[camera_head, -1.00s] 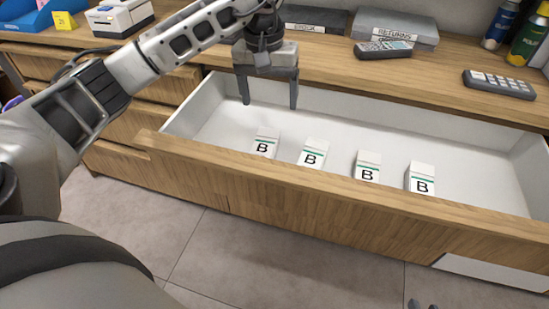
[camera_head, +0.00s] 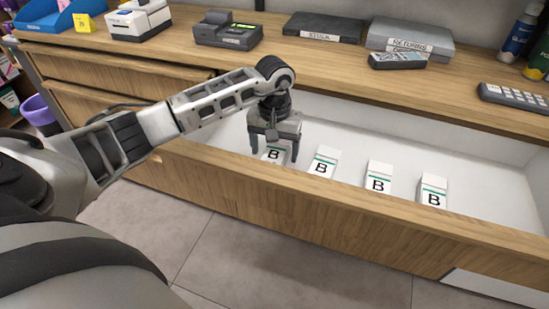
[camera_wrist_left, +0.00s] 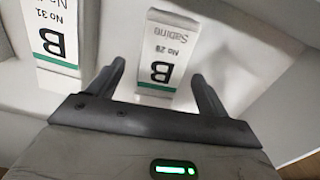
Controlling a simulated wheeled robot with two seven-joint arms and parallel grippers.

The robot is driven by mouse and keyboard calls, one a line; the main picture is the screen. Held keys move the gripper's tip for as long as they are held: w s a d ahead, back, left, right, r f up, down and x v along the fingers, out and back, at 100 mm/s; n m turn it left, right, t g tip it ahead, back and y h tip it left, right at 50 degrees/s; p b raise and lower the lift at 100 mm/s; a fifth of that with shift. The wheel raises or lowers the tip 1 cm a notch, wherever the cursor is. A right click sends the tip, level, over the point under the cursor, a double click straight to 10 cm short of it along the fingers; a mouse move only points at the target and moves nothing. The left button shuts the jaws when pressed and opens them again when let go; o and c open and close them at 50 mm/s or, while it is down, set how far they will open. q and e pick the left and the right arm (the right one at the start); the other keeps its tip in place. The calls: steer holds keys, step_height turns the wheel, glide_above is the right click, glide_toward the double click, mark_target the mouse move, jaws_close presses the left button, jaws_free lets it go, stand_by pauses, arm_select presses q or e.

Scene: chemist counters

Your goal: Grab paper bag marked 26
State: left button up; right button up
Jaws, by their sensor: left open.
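My left gripper (camera_head: 275,157) is open. It points down over the leftmost white paper bag (camera_head: 273,154) in the open drawer, partly covering it. In the left wrist view that bag (camera_wrist_left: 163,50), with a green stripe and a B, lies ahead of and partly between the fingers (camera_wrist_left: 158,72). Its label reads "Sabine" and a number starting with 2; the last digit is unclear. A neighbouring bag (camera_wrist_left: 55,45) reads No 31. More B bags stand to the right (camera_head: 322,163), (camera_head: 379,178), (camera_head: 432,192). My right gripper is not in view.
The drawer's wooden front (camera_head: 330,210) runs close in front of the bags. The drawer's right end is clear.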

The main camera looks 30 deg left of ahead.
arm_select(q)
step_height(320, 180, down, 2)
steer(key=shift+f, duration=0.1)
steer(key=c, duration=1.1)
steer(key=shift+c, duration=0.2)
